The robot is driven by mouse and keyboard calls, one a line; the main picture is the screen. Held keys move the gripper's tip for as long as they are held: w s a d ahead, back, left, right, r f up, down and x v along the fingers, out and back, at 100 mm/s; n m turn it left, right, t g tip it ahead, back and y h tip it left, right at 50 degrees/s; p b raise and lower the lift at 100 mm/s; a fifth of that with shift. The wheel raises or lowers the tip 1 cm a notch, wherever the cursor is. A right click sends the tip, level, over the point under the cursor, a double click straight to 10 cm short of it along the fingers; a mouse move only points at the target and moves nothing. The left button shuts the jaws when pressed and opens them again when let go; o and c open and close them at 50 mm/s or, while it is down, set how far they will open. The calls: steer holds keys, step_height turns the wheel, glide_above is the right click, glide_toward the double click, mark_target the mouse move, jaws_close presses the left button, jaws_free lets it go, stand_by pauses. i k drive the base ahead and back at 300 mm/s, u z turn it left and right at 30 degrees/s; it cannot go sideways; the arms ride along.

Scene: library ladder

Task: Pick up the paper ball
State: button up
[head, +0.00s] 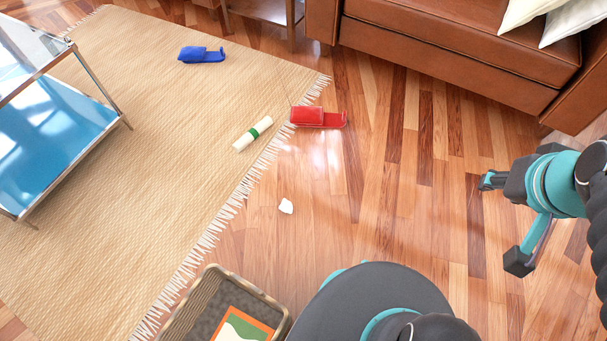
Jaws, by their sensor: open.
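The paper ball (286,206) is a small white crumpled lump. It lies on the wooden floor in the middle of the head view, just right of the rug's fringe. My gripper (502,222) is at the right of the view, well to the right of the paper ball and apart from it. Its two fingers are spread wide, with nothing between them.
A woven rug (130,130) covers the left, bearing a blue object (201,55), a white roll with a green band (253,134) and a glass table (50,185). A red object (318,118) lies at its fringe. A basket (180,313) stands front left; a brown sofa (440,55) is behind.

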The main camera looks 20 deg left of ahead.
mark_target(286, 207)
steer(key=i, duration=2.25)
steer(key=u, duration=4.6)
